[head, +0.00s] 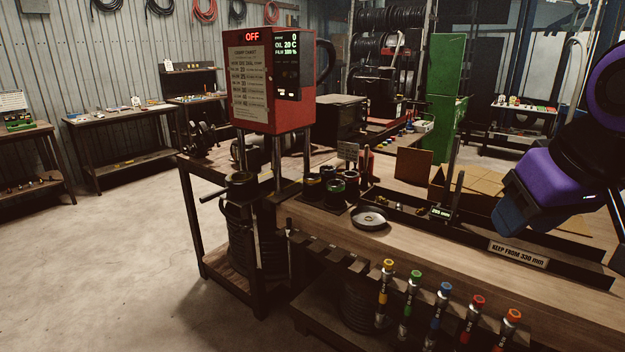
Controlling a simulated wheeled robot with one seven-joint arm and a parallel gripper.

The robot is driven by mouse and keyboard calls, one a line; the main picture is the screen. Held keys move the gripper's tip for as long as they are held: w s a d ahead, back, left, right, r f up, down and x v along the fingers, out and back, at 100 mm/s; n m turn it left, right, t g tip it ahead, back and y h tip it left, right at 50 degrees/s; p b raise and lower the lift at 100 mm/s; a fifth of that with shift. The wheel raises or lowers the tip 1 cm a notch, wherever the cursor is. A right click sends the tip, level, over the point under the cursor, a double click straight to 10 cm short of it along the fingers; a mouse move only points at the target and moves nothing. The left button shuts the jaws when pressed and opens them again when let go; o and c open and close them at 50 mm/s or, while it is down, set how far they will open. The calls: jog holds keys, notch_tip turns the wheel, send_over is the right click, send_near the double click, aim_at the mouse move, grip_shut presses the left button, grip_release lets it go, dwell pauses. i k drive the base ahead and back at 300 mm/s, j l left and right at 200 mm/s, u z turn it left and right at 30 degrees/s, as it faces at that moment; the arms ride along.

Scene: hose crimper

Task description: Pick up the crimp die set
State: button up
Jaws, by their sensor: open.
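Several dark round pieces that look like crimp die sets stand together on the bench beside the red crimper. I cannot tell which is the set named in the task. My gripper (522,212) is at the right, above the bench and well apart from the dies. It is open, with its blue-dark end angled down and left. Its fingertips are hard to make out, and nothing shows held in it.
The red crimper (262,78) reads OFF and stands left of the dies. A round metal dish (369,218) lies in front of them. A long dark trough (470,226) crosses the bench toward the right. Colour-capped tools (445,300) hang along the front edge. Open floor lies left.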

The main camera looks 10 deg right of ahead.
aim_at(327, 172)
jog(key=i+j+z, duration=0.15)
jog(key=j, duration=0.2)
jog(key=i+j+z, duration=0.1)
jog(key=i+j, duration=0.15)
jog(key=i+j+z, duration=0.15)
jog(key=j, duration=0.3)
jog(key=i+j+z, duration=0.1)
jog(key=j, duration=0.3)
jog(key=i+j+z, duration=0.15)
jog(key=i+j, duration=0.15)
jog(key=i+j+z, duration=0.1)
jog(key=j, duration=0.4)
